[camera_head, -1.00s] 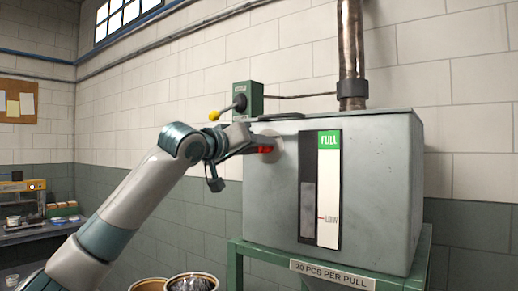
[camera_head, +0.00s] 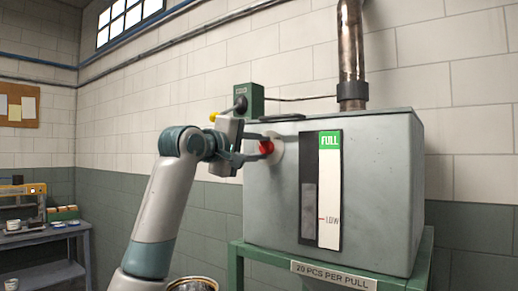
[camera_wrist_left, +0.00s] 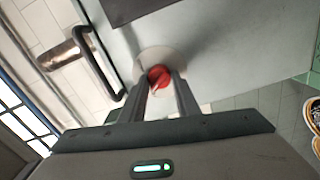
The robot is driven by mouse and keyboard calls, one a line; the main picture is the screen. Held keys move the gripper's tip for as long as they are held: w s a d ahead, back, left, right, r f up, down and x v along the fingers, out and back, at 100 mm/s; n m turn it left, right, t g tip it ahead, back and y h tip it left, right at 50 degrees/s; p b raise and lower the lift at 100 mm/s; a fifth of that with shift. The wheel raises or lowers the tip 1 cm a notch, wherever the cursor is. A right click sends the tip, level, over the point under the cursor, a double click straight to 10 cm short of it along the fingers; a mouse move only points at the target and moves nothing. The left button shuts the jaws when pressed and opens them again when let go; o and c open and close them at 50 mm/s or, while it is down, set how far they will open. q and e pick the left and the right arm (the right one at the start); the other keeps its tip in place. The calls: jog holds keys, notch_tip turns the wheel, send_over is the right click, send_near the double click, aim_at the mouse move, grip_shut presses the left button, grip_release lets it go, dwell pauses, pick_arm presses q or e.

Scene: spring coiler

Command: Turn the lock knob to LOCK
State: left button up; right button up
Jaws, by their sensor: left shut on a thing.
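My left gripper (camera_head: 262,147) is shut on the knob, one finger on each side. In the left wrist view the red knob (camera_wrist_left: 159,76) lies between the two fingertips (camera_wrist_left: 160,84), with the pale plate behind it. No LOCK lettering can be read, and the gripper hides part of the plate. My right gripper is not in view.
The box stands on a green frame (camera_head: 234,262) labelled "20 PCS PER PULL". A green switch box with a yellow-tipped lever (camera_head: 213,117) is on the wall behind my gripper. A level gauge (camera_head: 329,190) is right of the knob. A bucket (camera_head: 192,284) is below.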

pick_arm(q)
jog(key=shift+n, duration=0.9)
jog(key=shift+f+n, duration=0.1)
jog(key=shift+n, duration=0.3)
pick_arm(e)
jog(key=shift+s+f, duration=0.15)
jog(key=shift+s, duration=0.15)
pick_arm(q)
jog(key=o, duration=1)
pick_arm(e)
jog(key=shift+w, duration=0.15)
pick_arm(q)
jog(key=shift+s+a, duration=0.1)
